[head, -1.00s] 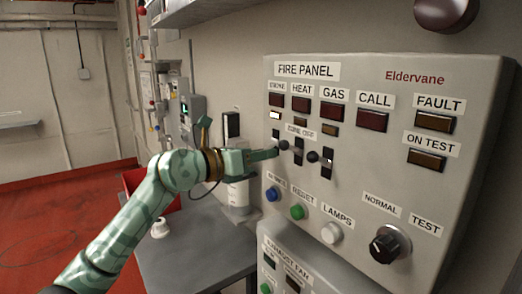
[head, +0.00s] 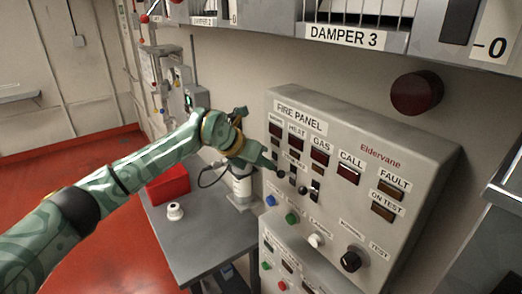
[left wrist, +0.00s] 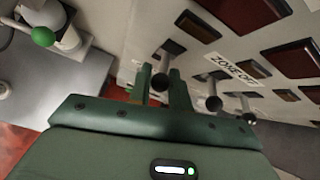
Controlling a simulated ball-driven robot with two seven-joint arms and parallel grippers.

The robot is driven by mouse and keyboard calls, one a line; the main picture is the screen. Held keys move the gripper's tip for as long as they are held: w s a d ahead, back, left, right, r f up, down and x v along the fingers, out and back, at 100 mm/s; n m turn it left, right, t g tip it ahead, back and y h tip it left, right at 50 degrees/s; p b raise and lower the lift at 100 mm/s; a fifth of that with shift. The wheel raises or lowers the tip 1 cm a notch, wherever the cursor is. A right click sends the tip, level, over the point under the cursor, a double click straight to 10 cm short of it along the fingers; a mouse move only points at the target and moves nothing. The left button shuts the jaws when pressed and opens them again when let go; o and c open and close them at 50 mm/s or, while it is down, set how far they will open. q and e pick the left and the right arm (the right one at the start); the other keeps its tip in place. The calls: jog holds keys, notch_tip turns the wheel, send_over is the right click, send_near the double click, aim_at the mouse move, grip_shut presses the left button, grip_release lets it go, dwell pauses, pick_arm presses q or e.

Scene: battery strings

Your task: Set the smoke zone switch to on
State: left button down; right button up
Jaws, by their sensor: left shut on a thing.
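The fire panel (head: 420,163) is a grey sloped box on the wall. Three small levers with dark ball knobs sit in a row under its lamps. My left gripper (head: 270,164) reaches to the leftmost lever, under the smoke lamp (head: 275,130). In the left wrist view its fingers (left wrist: 162,78) are shut around the smoke zone switch (left wrist: 159,83), whose knob shows between them. The heat lever (left wrist: 213,102) and gas lever (left wrist: 248,117) stand free beside it. In the head view the fingers hide the smoke lever, so its setting is unclear. My right gripper is out of view.
Blue, green and white buttons and a black knob (head: 351,259) lie below the levers. A second panel stands beneath. A grey table (head: 205,240) with a white round item (head: 175,211) and a red bin (head: 167,184) is at left. Damper boxes hang above.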

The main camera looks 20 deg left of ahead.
pick_arm(q)
jog(key=shift+w+r+g+y+p, duration=0.1)
jog(key=shift+r+g+y+p, duration=0.25)
jog(key=shift+p, duration=0.3)
jog(key=c, duration=1.4)
grip_release()
jog(key=shift+f, duration=0.1)
jog(key=shift+o, duration=0.2)
jog(key=b+v, duration=0.3)
jog(key=v, duration=1.3)
